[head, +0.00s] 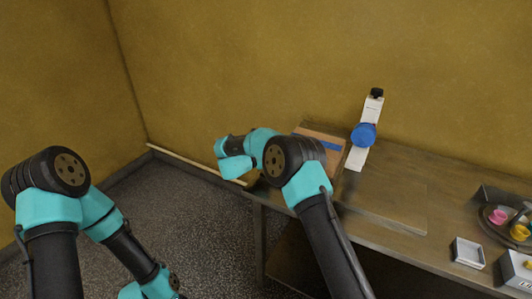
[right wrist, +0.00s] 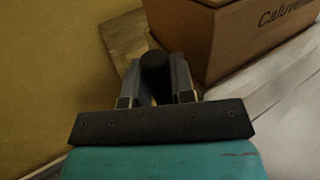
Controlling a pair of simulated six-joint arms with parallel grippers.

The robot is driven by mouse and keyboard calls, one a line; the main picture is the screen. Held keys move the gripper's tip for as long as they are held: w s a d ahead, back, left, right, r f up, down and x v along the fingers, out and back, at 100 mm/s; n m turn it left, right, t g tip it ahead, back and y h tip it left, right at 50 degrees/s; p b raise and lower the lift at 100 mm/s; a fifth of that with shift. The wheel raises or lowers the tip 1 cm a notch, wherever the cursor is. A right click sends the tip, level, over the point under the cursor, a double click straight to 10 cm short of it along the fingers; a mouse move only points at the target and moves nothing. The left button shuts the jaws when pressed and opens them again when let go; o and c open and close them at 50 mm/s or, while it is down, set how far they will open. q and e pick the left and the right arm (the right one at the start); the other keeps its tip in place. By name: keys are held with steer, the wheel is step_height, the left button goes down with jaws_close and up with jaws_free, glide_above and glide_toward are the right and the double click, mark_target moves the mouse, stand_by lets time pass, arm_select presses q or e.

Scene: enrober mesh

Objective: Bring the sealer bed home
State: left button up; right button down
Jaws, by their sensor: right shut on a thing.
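In the right wrist view my right gripper (right wrist: 156,88) is shut on a dark round knob or handle (right wrist: 154,60), beside the corner of a cardboard box. What the knob belongs to is hidden behind the fingers, so I cannot tell whether it is part of the sealer bed. In the head view my right arm reaches over the left end of the bench (head: 393,232), and its fingers are hidden.
The cardboard box (right wrist: 255,32) is close to the right of my right gripper; it also shows partly behind my arm in the head view (head: 328,137).

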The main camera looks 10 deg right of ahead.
steer(key=shift+w+a, duration=0.15)
steer(key=shift+a, duration=0.05)
steer(key=c, duration=1.1)
jaws_free()
steer(key=shift+a, duration=0.15)
steer(key=shift+o, duration=0.6)
steer(key=v, duration=1.7)
steer(key=shift+s, duration=0.25)
